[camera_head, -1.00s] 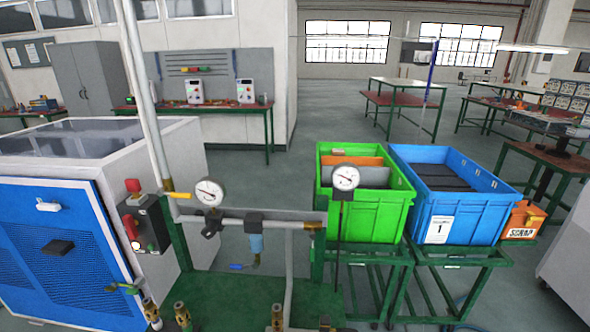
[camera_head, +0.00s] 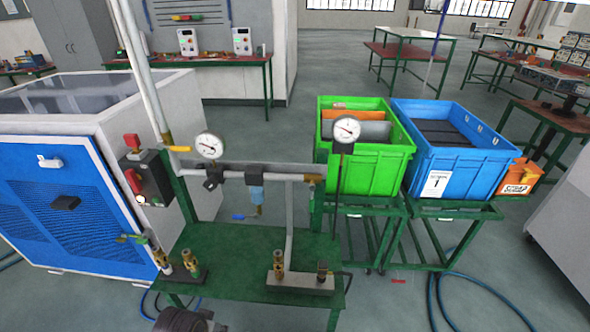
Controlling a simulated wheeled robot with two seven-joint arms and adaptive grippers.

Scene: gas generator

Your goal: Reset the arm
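Neither of my grippers and neither of my arms shows clearly in the head view. The gas generator cabinet (camera_head: 95,110) stands at the left with a blue mesh door (camera_head: 60,205). A control box (camera_head: 147,180) with red knobs is on its side. In front is a green bench (camera_head: 235,265) with a grey pipe and two round gauges, one at the left (camera_head: 209,145) and one at the right (camera_head: 347,129). Brass fittings (camera_head: 278,262) stand upright on the bench.
A green crate (camera_head: 365,165) and a blue crate (camera_head: 450,165) stand on green stands at the right. An orange scrap bin (camera_head: 518,180) is beside them. Blue hoses (camera_head: 475,278) lie on the floor. A dark ribbed object (camera_head: 183,320) is cut off at the bottom edge.

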